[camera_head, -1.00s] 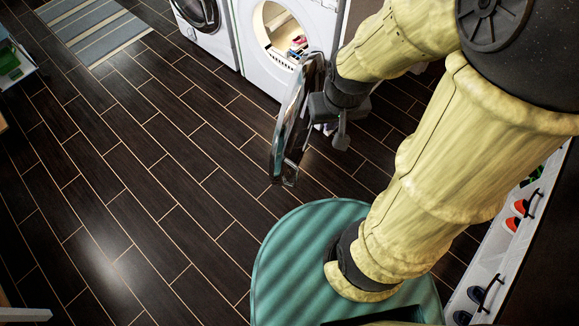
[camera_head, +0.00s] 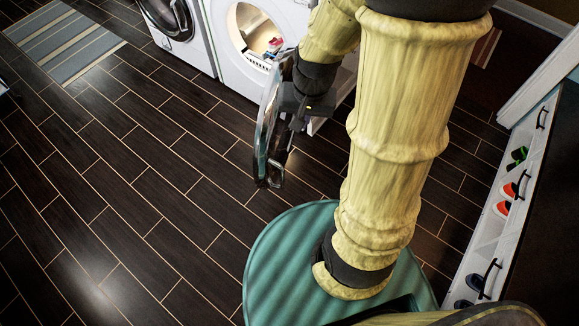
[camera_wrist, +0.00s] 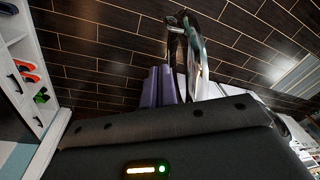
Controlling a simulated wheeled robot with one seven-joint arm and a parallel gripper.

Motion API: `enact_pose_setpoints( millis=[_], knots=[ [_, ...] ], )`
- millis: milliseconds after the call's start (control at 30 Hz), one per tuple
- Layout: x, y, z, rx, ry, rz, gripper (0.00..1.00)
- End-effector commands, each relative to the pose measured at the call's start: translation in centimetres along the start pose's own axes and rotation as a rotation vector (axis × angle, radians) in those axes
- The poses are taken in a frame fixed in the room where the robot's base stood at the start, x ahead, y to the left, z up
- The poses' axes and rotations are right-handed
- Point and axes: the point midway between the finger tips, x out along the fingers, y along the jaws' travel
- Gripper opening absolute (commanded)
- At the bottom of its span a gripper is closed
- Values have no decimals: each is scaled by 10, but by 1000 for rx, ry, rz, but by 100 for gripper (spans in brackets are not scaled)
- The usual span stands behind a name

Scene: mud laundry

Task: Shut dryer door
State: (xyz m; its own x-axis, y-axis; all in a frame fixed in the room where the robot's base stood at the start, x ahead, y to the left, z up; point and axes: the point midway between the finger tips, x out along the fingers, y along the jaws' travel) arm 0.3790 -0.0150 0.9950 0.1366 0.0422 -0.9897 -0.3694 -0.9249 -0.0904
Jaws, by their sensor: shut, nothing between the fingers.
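The white dryer (camera_head: 223,52) stands at the top of the head view with its round opening uncovered. Its round dark door (camera_head: 268,128) is swung wide open, seen nearly edge-on, and sticks out toward me. My gripper (camera_head: 292,118) is shut and empty, close to the right side of the door; whether it touches is unclear. In the wrist view the fingers of my gripper (camera_wrist: 162,86) point at the door (camera_wrist: 196,52), which rises just beyond and to the right of them.
Colourful items (camera_head: 272,46) lie inside the dryer opening. A second front-loading machine (camera_head: 176,35) stands to its left. A striped rug (camera_head: 65,40) lies at upper left. A shoe shelf (camera_head: 490,235) runs along the right. The dark floor left of the door is clear.

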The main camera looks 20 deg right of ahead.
Motion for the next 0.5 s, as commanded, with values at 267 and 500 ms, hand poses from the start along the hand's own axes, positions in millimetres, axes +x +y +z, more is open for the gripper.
enact_pose_setpoints(
  millis=[267,500],
  knots=[
    [143,23,-42,622,-164,-14,0],
    [234,43,-69,1059,-272,-17,0]
  ],
)
